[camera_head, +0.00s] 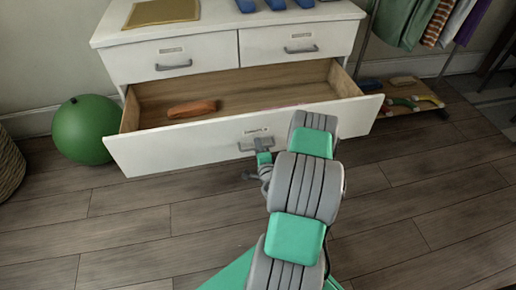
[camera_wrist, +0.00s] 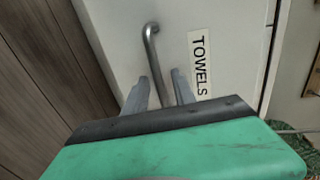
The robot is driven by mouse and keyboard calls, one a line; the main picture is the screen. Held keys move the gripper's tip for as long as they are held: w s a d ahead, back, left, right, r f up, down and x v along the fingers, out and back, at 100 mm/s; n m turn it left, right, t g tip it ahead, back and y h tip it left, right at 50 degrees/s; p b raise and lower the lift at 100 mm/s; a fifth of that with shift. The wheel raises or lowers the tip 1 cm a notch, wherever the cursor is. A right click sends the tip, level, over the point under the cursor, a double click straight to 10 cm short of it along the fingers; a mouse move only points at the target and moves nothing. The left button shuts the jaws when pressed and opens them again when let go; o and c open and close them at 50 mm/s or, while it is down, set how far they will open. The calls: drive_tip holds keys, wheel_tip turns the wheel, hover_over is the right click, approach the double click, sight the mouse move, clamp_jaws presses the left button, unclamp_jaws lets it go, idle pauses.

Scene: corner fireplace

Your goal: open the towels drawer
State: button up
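The towels drawer (camera_head: 200,146) is the wide bottom drawer of a white dresser. It stands pulled well out, with its wooden inside showing. An orange-brown item (camera_head: 192,108) lies inside it. Its grey bar handle (camera_head: 255,146) is at the middle of the front, and it also shows in the wrist view (camera_wrist: 153,50). The label TOWELS (camera_wrist: 200,64) is beside the handle. In the head view my arm hides part of the drawer front's right half.
Two upper drawers (camera_head: 170,57) are shut. A green ball (camera_head: 85,129) and a wicker basket (camera_head: 8,165) are at the left. A clothes rack with a low wooden shelf (camera_head: 420,106) stands at the right. The wooden floor (camera_head: 130,220) in front is clear.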

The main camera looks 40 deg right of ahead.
drive_tip(key=shift+s, duration=0.1)
drive_tip(key=v, duration=0.7)
drive_tip(key=shift+s+a, duration=0.2)
drive_tip(key=shift+s, duration=0.1)
drive_tip(key=shift+r, duration=0.1)
